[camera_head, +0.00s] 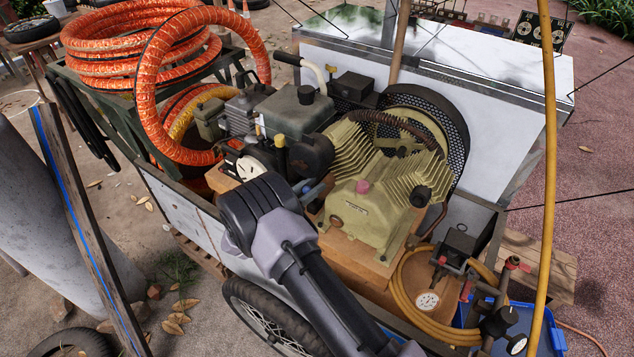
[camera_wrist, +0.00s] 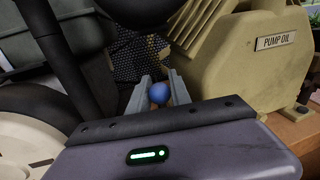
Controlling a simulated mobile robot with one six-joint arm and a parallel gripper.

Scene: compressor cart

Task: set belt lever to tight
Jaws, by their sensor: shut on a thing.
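My gripper (camera_wrist: 157,88) is shut on a blue ball knob (camera_wrist: 158,92), with one grey finger on each side of it. The knob looks like the end of the belt lever, but its shaft and its tight or loose markings are hidden. In the head view my arm reaches over the cart's near side, and a bit of blue (camera_head: 309,190) shows by the fingers, between the engine (camera_head: 297,112) and the tan compressor pump (camera_head: 370,208). A dark mesh belt guard (camera_head: 458,128) stands behind the pump.
A white dial (camera_head: 248,168) sits left of my gripper. The finned cylinders and pump body crowd its right. An orange hose coil (camera_head: 140,45) lies at the left. A yellow hose (camera_head: 548,150) hangs at the right, near a gauge (camera_head: 428,300) and a blue tray (camera_head: 552,335).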

